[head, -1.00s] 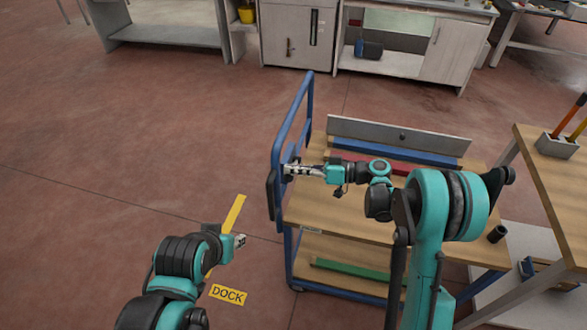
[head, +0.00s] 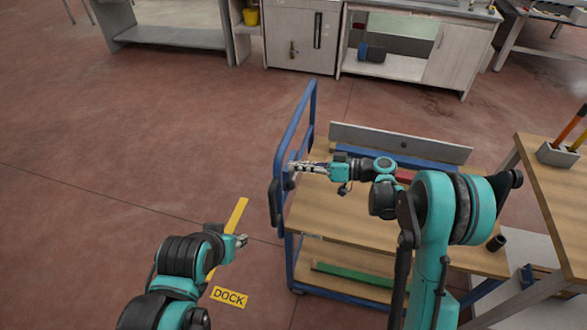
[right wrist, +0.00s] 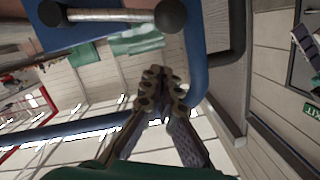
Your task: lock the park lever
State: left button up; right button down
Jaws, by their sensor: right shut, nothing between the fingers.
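The blue cart (head: 291,247) stands with its blue push handle (head: 293,120) on its left side. In the right wrist view a grey rod with a black ball knob at its right end, likely the park lever (right wrist: 110,15), lies across a blue plate near the top edge. My right gripper (head: 292,167) is shut and empty beside the handle frame. In the right wrist view its closed fingertips (right wrist: 163,78) are below the knob and apart from it in the picture. My left gripper (head: 242,240) hangs left of the cart; its fingers are too small to read.
A black bar (head: 275,203) is on the handle side. The cart's shelf carries a grey panel and blue and red strips; a green strip (head: 350,279) lies below. A wooden table (head: 555,190) stands right. Floor at left is clear, with a yellow DOCK label (head: 230,297).

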jog(key=s+d+r+p, duration=0.1)
jog(key=d, duration=0.6)
jog(key=shift+s+d+p, duration=0.15)
jog(key=shift+d+p, duration=0.15)
jog(key=shift+r, duration=0.15)
